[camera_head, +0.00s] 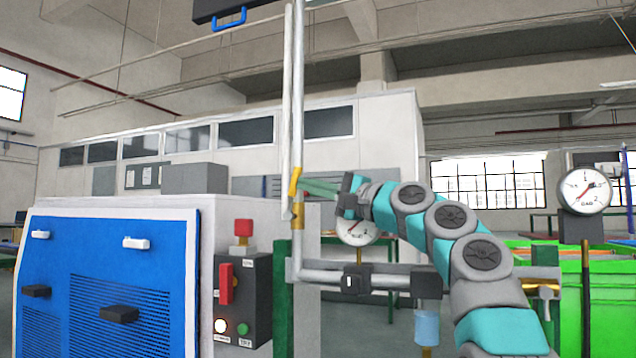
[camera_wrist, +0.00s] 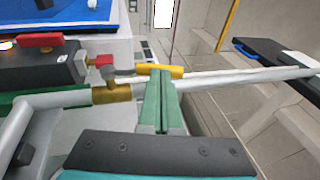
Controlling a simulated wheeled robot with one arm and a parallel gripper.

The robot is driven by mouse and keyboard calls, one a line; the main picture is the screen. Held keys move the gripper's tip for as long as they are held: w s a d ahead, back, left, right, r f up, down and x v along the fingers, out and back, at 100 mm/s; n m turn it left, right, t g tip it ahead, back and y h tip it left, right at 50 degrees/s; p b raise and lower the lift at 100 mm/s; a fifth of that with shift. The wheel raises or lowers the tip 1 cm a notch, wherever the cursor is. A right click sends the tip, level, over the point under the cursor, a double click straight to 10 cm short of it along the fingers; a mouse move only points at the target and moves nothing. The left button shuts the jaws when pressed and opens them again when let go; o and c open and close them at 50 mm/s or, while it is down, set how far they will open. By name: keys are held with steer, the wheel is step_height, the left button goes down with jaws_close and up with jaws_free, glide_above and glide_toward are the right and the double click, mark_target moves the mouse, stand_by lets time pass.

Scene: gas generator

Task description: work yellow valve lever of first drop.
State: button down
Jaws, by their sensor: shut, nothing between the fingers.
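The yellow valve lever (camera_head: 295,182) sits on the vertical grey drop pipe in the head view, lying roughly along the pipe. Its brass valve body (camera_head: 298,215) is just below it. In the wrist view the lever (camera_wrist: 160,70) lies beside the pipe, and the brass body (camera_wrist: 112,92) is to its left. My gripper (camera_head: 304,187) comes from the right with its green fingers shut and empty. In the wrist view the fingertips (camera_wrist: 160,72) are right at the lever, partly covering it. I cannot tell whether they touch it.
A dark control box (camera_head: 243,295) with a red handle stands left of the pipe, next to the blue generator panel (camera_head: 105,280). A pressure gauge (camera_head: 357,230) is behind my wrist. A horizontal pipe (camera_head: 400,270) runs below my arm. Another gauge (camera_head: 584,190) is at right.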

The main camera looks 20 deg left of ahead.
stand_by(0.3)
steer(key=a+r+h+p, duration=0.1)
steer(key=a+h+p, duration=0.1)
steer(key=p, duration=0.5)
steer(key=shift+w+r+g+p, duration=0.1)
steer(key=shift+r+g+p, duration=0.05)
steer(key=shift+g+p, duration=0.2)
